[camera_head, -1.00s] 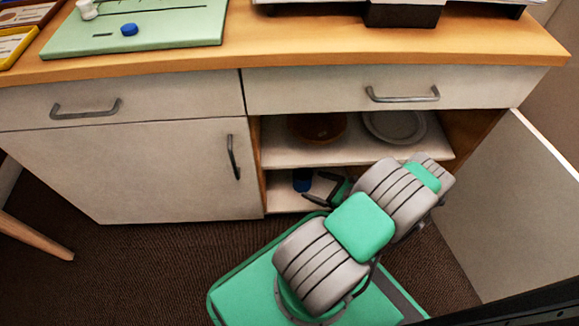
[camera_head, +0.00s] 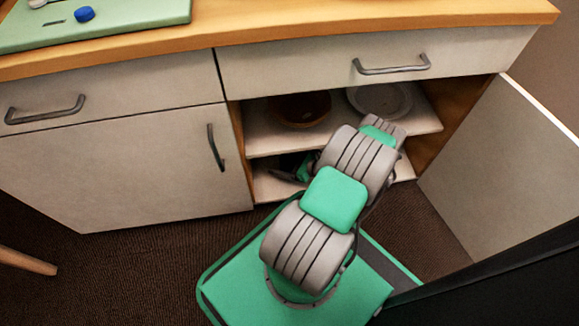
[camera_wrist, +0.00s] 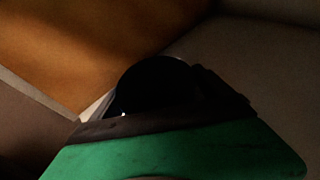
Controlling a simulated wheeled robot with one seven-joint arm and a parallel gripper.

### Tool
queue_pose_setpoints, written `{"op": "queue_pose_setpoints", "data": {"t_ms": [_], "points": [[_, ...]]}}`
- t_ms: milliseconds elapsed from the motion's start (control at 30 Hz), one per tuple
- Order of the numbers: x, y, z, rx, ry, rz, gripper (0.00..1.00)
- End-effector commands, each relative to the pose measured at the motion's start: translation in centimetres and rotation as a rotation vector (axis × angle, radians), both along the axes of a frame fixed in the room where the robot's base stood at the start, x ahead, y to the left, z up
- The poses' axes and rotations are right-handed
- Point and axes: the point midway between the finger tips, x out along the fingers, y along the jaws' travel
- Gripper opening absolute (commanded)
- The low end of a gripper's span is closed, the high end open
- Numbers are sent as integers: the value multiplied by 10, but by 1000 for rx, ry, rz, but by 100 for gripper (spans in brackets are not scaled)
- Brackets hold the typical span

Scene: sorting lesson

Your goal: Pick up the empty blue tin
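My gripper (camera_head: 291,174) reaches into the lower shelf space of the open cupboard, low and near the left inner side. My own arm covers part of it. The blue tin cannot be made out in the head view now. In the wrist view a dark round shape (camera_wrist: 157,84) sits directly in front of my gripper, between dark finger parts. It may be the tin, but its colour is lost in shadow. Whether the fingers are closed on it cannot be told.
On the upper shelf (camera_head: 270,143) are a brown bowl (camera_head: 301,110) and a grey plate (camera_head: 380,99). The open cupboard door (camera_head: 500,175) stands at the right. A drawer (camera_head: 300,75) is above the opening. A green board (camera_head: 130,18) with a blue piece (camera_head: 84,14) lies on the counter.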

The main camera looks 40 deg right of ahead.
Motion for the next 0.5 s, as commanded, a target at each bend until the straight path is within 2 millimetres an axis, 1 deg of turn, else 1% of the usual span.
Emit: {"op": "queue_pose_setpoints", "data": {"t_ms": [33,67,500], "points": [[0,0,0,0,0,0,87],[0,0,0,0,0,0,84],[0,0,0,0,0,0,48]]}}
